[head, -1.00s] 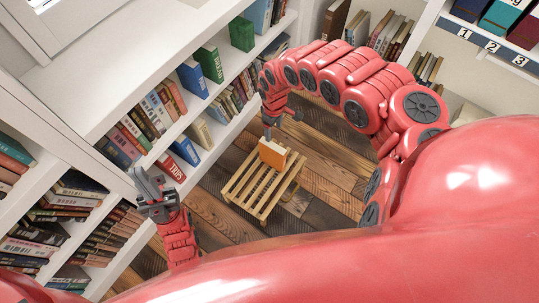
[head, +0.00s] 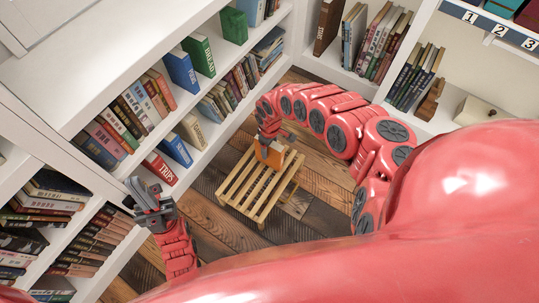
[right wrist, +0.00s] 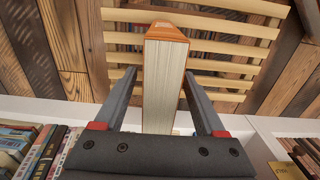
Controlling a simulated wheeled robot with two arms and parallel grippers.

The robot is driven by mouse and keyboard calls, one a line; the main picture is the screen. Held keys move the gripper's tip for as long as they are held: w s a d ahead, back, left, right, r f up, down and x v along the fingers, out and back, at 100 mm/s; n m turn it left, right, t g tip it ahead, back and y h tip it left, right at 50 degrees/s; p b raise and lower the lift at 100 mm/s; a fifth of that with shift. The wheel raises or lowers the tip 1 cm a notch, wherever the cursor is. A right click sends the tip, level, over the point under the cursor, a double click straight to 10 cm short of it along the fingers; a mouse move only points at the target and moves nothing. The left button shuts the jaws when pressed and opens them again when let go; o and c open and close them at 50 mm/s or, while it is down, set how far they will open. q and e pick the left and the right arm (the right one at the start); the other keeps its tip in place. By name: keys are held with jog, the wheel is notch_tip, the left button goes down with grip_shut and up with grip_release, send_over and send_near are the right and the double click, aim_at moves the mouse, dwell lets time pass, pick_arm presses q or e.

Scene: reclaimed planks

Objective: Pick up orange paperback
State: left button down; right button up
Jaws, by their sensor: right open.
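The orange paperback (head: 271,154) stands upright on a slatted wooden stool (head: 238,189) in the head view. In the right wrist view the orange paperback (right wrist: 163,82) shows its pale page edge, with orange cover at the top and side. My right gripper (head: 268,138) is above the book in the head view. In the right wrist view my right gripper (right wrist: 160,75) is open, with one finger on each side of the book and a gap to each. My left gripper (head: 131,194) is open and empty, in front of the left shelves.
White shelves with many books (head: 130,115) run along the left. More shelves (head: 375,45) stand at the back, with a numbered strip (head: 499,30) at the top right. Plank floor (head: 235,235) around the stool is clear.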

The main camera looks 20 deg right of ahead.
grip_shut()
dwell(0.3)
dwell(0.4)
